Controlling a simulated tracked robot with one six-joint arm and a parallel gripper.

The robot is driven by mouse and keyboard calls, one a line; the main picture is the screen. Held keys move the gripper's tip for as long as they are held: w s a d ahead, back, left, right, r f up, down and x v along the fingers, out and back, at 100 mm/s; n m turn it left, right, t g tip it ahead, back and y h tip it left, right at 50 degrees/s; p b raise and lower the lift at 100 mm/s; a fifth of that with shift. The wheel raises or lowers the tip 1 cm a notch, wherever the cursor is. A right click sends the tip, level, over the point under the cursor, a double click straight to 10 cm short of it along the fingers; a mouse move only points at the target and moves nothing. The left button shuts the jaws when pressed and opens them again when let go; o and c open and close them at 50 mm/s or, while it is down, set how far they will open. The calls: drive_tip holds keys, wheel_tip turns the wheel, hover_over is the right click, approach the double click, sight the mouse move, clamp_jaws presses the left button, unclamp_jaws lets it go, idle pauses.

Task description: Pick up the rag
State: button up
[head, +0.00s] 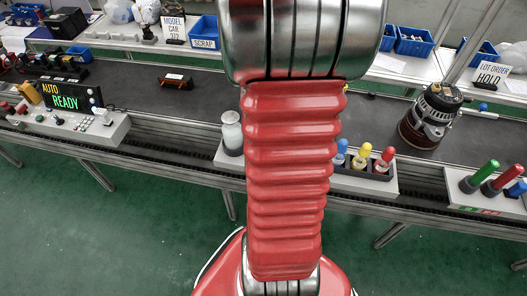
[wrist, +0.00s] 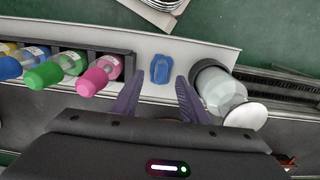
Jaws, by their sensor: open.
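A small blue folded piece that looks like the rag (wrist: 161,69) lies on a white shelf (wrist: 203,42) in the wrist view. My gripper (wrist: 160,77) is open and empty, its two dark fingers pointing toward the blue piece, with their tips to its left and right. I cannot tell how high the fingers are above it. In the head view my red arm hides the place where it lies.
A clear jar (wrist: 220,91) stands close to the right finger; it also shows in the head view (head: 231,133). A black rack (wrist: 118,62) with several coloured bottles is at the left. An alternator (head: 431,114) stands on the dark conveyor (head: 205,93).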

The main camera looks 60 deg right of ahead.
drive_tip(key=shift+f, duration=0.15)
drive_tip(key=shift+w+d+f, duration=0.1)
drive_tip(key=shift+f, duration=1.15)
drive_tip(key=shift+d+f, duration=0.1)
drive_tip(key=shift+f, duration=1.1)
drive_tip(key=c, duration=0.8)
drive_tip(key=shift+c, duration=0.2)
drive_tip(key=shift+c, duration=0.9)
wheel_tip(320, 180, up, 10)
clamp_jaws()
